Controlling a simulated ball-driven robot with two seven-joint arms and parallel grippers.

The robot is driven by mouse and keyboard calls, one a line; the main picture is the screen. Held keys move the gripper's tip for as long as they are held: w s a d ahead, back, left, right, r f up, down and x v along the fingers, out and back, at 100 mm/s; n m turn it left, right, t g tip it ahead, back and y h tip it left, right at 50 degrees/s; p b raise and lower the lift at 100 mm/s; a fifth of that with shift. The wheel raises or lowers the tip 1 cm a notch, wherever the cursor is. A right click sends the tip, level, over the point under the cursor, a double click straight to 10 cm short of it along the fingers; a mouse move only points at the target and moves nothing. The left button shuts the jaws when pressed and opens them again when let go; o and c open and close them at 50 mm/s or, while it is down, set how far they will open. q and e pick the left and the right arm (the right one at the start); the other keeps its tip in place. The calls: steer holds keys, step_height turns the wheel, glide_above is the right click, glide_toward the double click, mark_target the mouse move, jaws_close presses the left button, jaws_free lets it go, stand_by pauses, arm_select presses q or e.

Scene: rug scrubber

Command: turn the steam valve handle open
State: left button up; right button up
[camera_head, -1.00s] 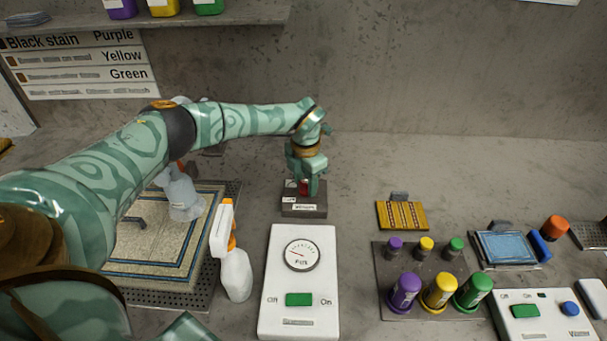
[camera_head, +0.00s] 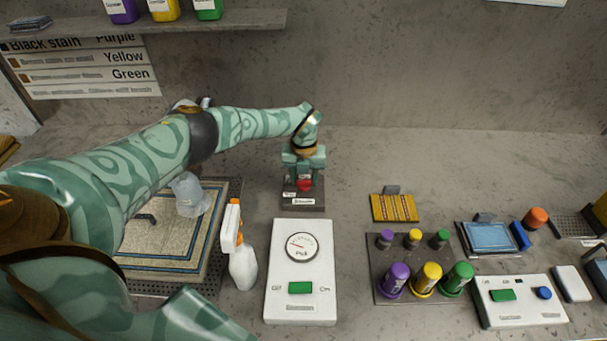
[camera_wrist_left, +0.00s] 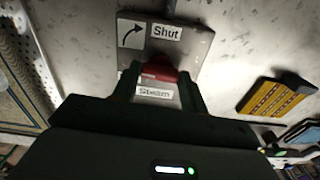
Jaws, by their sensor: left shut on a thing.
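The steam valve is a small dark grey box (camera_head: 303,205) with white labels, standing behind the white gauge panel in the head view. Its red handle (camera_head: 305,184) sits on top, between my left gripper's fingers. My left gripper (camera_head: 304,180) comes down from above and is shut on the red handle. In the left wrist view the red handle (camera_wrist_left: 158,74) lies between the two dark fingers. The valve plate there shows a curved arrow, a "Shut" label (camera_wrist_left: 164,32) and a "Steam" label (camera_wrist_left: 155,94). My right gripper is not in view.
A white panel (camera_head: 301,262) with a gauge and green switch stands in front of the valve. A spray bottle (camera_head: 242,262) and a rug (camera_head: 165,262) are left of it.

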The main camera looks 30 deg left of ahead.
mark_target(304, 180)
arm_select(q)
steer(key=shift+r+n, duration=0.1)
steer(key=shift+n, duration=0.4)
steer(key=o, duration=1)
step_height(304, 180, up, 16)
steer(key=p, duration=0.3)
steer(key=shift+r, duration=0.1)
